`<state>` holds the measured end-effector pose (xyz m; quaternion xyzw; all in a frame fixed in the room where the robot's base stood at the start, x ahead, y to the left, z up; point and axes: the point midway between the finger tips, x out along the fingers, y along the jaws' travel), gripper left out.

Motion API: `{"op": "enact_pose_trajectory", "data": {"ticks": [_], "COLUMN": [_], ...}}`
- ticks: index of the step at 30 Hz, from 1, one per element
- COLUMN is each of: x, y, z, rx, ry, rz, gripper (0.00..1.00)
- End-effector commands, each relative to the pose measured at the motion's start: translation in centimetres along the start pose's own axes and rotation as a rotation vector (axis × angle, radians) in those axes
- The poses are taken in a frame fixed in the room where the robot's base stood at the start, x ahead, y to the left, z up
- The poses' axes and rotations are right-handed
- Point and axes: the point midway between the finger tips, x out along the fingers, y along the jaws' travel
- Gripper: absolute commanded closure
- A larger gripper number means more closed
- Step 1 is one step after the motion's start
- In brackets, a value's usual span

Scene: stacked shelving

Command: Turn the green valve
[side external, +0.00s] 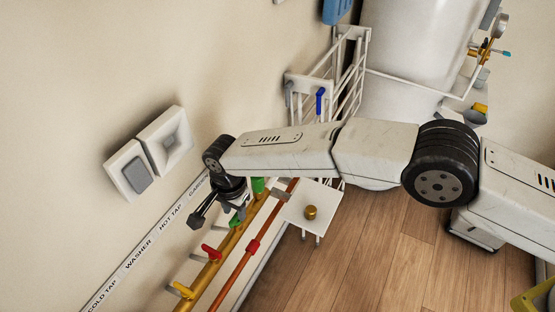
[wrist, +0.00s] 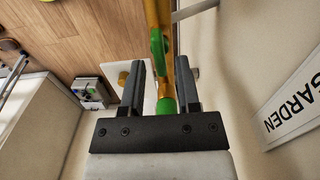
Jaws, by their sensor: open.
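The green valve (side external: 236,221) is on the yellow pipe (side external: 209,269) along the wall in the side external view, just right of and below my gripper (side external: 203,212). Another green part (side external: 258,185) shows higher up the pipe. In the wrist view, a green part (wrist: 158,45) lies in line with the gap between the fingers of my gripper (wrist: 163,60), and a second green part (wrist: 166,106) shows nearer the finger bases. The fingers are apart, with no clear contact on the green; I cannot tell its depth between them. Part of the valve is hidden by the fingers.
A red valve (side external: 211,252) and an orange valve (side external: 181,290) sit lower along the pipes, beside a red pipe (side external: 249,246). The wall carries a GARDEN label (wrist: 298,104) and switches (side external: 168,140).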

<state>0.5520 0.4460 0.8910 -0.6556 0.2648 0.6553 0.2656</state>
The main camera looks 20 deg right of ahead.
Motion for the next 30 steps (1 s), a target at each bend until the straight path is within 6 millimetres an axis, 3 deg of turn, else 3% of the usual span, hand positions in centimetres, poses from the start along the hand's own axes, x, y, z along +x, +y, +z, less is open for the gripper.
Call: {"op": "enact_pose_trajectory", "data": {"ticks": [16,30], "x": [-3.0,-3.4], "y": [0.0,0.1], "z": [0.0,-0.1], "rx": [0.000,-0.001], "ry": [0.000,0.000], "rz": [0.001,0.001], "gripper": [0.59,0.59]}}
